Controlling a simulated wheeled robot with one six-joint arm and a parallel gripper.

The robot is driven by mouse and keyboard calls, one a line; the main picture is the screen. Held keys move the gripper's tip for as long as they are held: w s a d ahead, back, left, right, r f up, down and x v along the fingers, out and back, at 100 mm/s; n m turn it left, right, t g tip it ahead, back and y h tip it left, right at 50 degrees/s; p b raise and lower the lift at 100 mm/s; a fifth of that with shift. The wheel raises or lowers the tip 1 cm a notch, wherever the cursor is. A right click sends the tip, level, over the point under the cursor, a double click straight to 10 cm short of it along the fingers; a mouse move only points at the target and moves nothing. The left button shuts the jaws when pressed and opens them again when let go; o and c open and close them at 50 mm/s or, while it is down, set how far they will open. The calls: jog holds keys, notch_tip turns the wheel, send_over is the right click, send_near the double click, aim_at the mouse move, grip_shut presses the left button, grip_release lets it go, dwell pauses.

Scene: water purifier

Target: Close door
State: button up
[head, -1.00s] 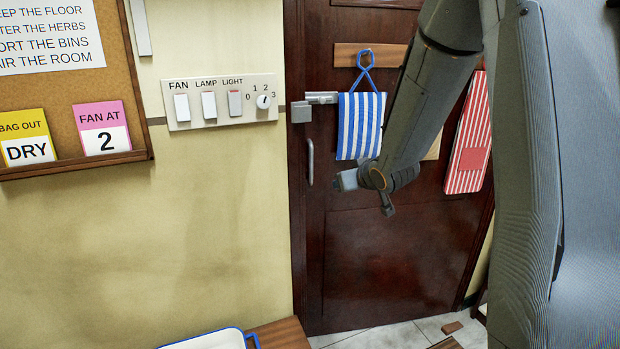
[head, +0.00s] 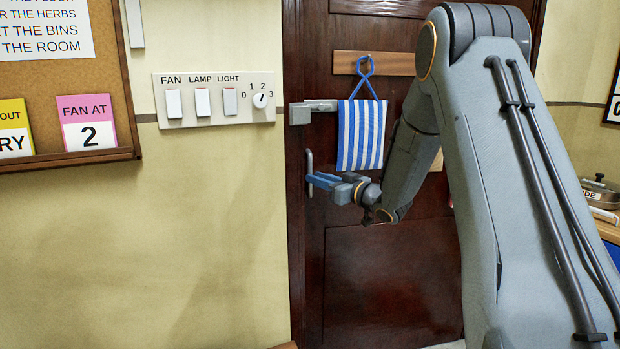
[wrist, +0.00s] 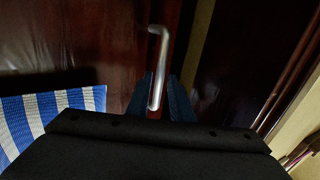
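The dark red-brown door (head: 385,275) fills the middle of the head view; I cannot tell whether it is fully shut. Its silver bar handle (head: 309,172) is upright near the door's left edge. My gripper (head: 318,180) is at the handle. In the wrist view, the handle (wrist: 159,60) runs between the two dark blue fingers of my gripper (wrist: 160,80), which stand apart on either side of it with a small gap. Whether a finger touches it is unclear. A grey bolt latch (head: 312,110) sits above the handle.
A blue-and-white striped cloth (head: 361,135) hangs from a wooden rail (head: 372,63) on the door, close to my arm. A switch panel (head: 214,99) and a cork board (head: 75,85) are on the wall at left. A counter with a lidded pan (head: 597,190) is at right.

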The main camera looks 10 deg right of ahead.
jog(key=shift+x, duration=1.95)
grip_shut()
jog(key=shift+s, duration=0.1)
